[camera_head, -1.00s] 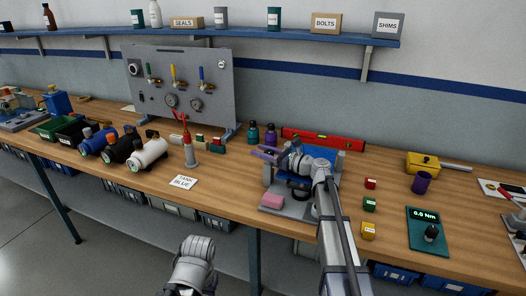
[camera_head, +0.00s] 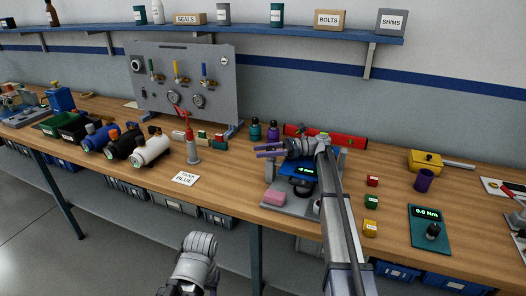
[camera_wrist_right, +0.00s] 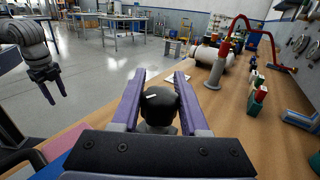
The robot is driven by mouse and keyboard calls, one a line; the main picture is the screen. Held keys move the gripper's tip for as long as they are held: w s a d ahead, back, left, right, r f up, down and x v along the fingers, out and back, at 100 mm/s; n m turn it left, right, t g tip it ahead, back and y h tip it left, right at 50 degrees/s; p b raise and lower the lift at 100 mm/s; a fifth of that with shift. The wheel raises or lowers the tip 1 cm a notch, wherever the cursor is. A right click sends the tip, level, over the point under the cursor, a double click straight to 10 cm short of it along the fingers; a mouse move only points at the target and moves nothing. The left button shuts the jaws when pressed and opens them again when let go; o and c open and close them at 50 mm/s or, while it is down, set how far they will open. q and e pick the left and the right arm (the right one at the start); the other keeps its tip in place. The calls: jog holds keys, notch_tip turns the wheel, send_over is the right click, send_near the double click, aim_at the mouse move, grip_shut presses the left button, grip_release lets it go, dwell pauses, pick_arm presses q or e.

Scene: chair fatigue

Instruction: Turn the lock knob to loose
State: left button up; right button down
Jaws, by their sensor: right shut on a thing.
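The lock knob (camera_wrist_right: 160,108) is a black round cap with a white mark, seen in the right wrist view between the purple fingers of my right gripper (camera_wrist_right: 160,77). That gripper is shut on it. In the head view my right gripper (camera_head: 266,151) reaches left over the blue-topped fixture (camera_head: 298,171), which has a small green readout. The knob itself is hidden or too small to tell there. My left arm (camera_head: 196,258) hangs in front of the bench, with its fingers out of the head view. My left gripper (camera_wrist_right: 47,88) shows in the right wrist view, apparently open and empty.
A pink block (camera_head: 273,198) lies on the fixture's base plate. A red level (camera_head: 340,140) and bottles (camera_head: 272,131) stand behind it. Small coloured blocks (camera_head: 371,202) and a torque meter (camera_head: 430,226) are at right.

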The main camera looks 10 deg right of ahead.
jog(key=shift+s+n+g, duration=0.1)
jog(key=shift+n+g, duration=0.2)
jog(key=shift+g, duration=0.2)
jog(key=shift+c, duration=2.1)
grip_release()
jog(key=d, duration=0.7)
jog(key=shift+w+d, duration=0.25)
jog(key=shift+d, duration=0.1)
